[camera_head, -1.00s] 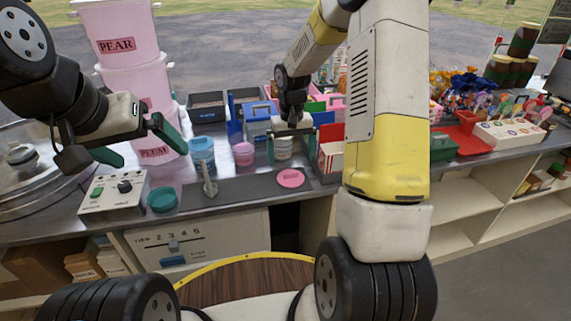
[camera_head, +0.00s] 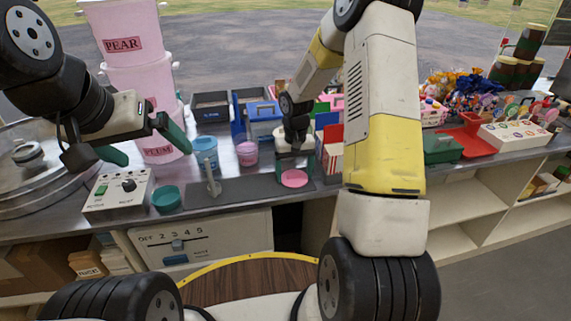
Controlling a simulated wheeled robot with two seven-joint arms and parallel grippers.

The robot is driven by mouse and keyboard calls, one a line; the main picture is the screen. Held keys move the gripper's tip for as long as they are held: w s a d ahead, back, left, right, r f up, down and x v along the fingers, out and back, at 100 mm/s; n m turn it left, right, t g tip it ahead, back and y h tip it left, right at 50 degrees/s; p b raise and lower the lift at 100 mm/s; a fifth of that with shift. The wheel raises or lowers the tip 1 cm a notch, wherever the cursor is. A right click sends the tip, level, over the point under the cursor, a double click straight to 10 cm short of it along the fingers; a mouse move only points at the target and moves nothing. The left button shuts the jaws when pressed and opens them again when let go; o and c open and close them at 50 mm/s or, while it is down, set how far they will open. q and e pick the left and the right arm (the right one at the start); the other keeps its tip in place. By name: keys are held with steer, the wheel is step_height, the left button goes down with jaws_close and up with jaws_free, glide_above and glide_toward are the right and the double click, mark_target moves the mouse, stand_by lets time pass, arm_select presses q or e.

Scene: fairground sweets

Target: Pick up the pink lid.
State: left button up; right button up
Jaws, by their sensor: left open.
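The pink lid (camera_head: 294,180) lies flat on the dark grey mat at the front of the counter. My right gripper (camera_head: 295,172) reaches down from above, with its green fingers on the left and right sides of the lid. The fingers appear closed against the lid's rim, and the lid appears to rest at mat level. My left gripper (camera_head: 149,144) is open and empty, in the air above the left part of the counter, in front of the pink tubs.
The dark mat (camera_head: 240,190) also carries a small grey upright tool (camera_head: 212,178). A blue tub (camera_head: 205,150) and pink tub (camera_head: 247,153) stand behind. A red-and-white box (camera_head: 332,158) is close right of my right gripper.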

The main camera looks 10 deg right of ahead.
steer(key=c, duration=0.5)
steer(key=shift+o, duration=0.2)
steer(key=shift+r, duration=0.1)
steer(key=shift+r, duration=0.6)
step_height(320, 180, up, 2)
steer(key=shift+w+r, duration=0.1)
steer(key=shift+r, duration=0.1)
steer(key=s+a, duration=0.3)
steer(key=s, duration=0.4)
steer(key=s+a+r, duration=0.1)
steer(key=s+a, duration=0.3)
steer(key=s, duration=0.3)
steer(key=shift+s, duration=0.3)
steer(key=shift+r, duration=0.1)
